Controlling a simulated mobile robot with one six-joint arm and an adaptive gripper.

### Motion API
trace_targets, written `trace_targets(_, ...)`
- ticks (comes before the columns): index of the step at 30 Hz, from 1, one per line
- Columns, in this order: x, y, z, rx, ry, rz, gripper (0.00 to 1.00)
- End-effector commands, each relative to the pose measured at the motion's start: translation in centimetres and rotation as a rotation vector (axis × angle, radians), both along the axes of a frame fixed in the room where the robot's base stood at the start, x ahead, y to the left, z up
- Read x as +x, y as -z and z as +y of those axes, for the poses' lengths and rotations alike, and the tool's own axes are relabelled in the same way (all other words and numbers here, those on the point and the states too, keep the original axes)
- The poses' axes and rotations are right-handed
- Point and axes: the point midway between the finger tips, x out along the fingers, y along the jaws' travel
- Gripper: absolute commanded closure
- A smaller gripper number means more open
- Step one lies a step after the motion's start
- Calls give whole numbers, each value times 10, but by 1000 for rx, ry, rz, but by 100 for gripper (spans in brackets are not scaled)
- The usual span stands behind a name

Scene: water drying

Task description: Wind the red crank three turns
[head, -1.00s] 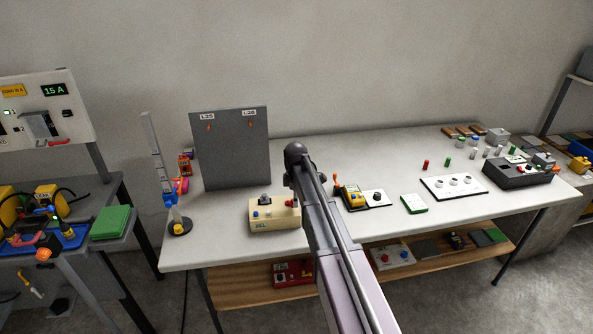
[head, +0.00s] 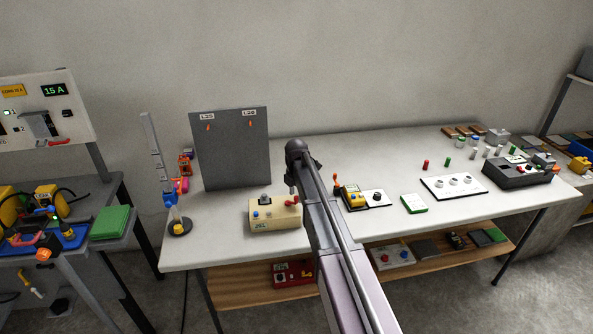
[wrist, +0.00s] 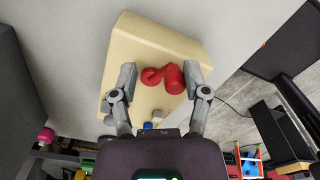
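The red crank (head: 291,201) sits on the right part of a cream box (head: 273,216) on the white table. In the wrist view the red crank (wrist: 173,77) shows a rounded hub and a thicker knob on the cream box (wrist: 150,42). My gripper (wrist: 160,76) is open, with one finger on each side of the crank. The right finger is close beside the knob; I cannot tell whether it touches. The left finger stands apart from the hub. In the head view my gripper is mostly hidden behind my arm, above the box.
A grey upright panel (head: 231,150) stands behind the box. A stand with a blue clamp (head: 170,199) is to the left. A yellow device (head: 353,197) and a green-edged pad (head: 414,204) lie to the right. The table's front edge is close to the box.

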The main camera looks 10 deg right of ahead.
Motion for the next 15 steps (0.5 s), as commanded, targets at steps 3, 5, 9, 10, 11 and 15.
trace_targets(3,1,-11,1,1,-35,0,42)
trace_targets(5,1,-16,1,1,-34,0,42)
trace_targets(9,1,-28,1,1,-32,0,42)
trace_targets(10,1,-31,1,0,-32,-1,42)
trace_targets(11,1,-33,1,0,-32,-1,42)
trace_targets(15,1,-45,0,0,-31,0,42)
